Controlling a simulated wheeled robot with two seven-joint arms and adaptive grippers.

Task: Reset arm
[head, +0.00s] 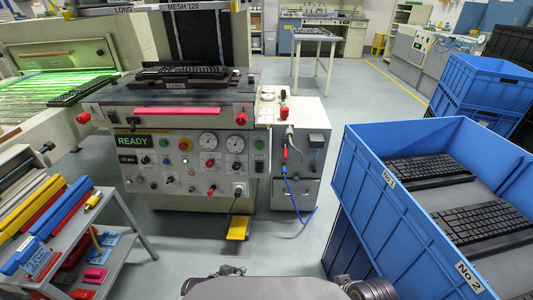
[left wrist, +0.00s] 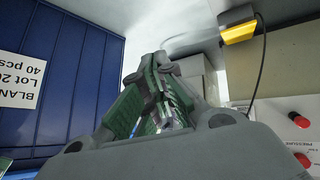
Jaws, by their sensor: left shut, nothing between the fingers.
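My left gripper (head: 228,270) shows only as a small dark part at the bottom edge of the head view, in front of the printing machine. In the left wrist view the left gripper (left wrist: 160,65) has its fingers closed together with nothing between them. My right gripper cannot be made out; a dark part of my arm shows at the bottom. A black keyboard (head: 180,72) lies on the bed of the printing machine (head: 130,185), whose panel reads READY. Two more keyboards (head: 430,168) (head: 488,220) lie in the blue crate (head: 375,215) at right.
Another keyboard (head: 85,90) lies at the green-lit dryer on the left. A shelf cart (head: 140,235) with coloured tools stands at front left. A yellow pedal (head: 238,228) and blue hose (head: 300,208) are near the floor. Further blue crates (head: 485,85) stand back right. Some floor is free between machine and crate.

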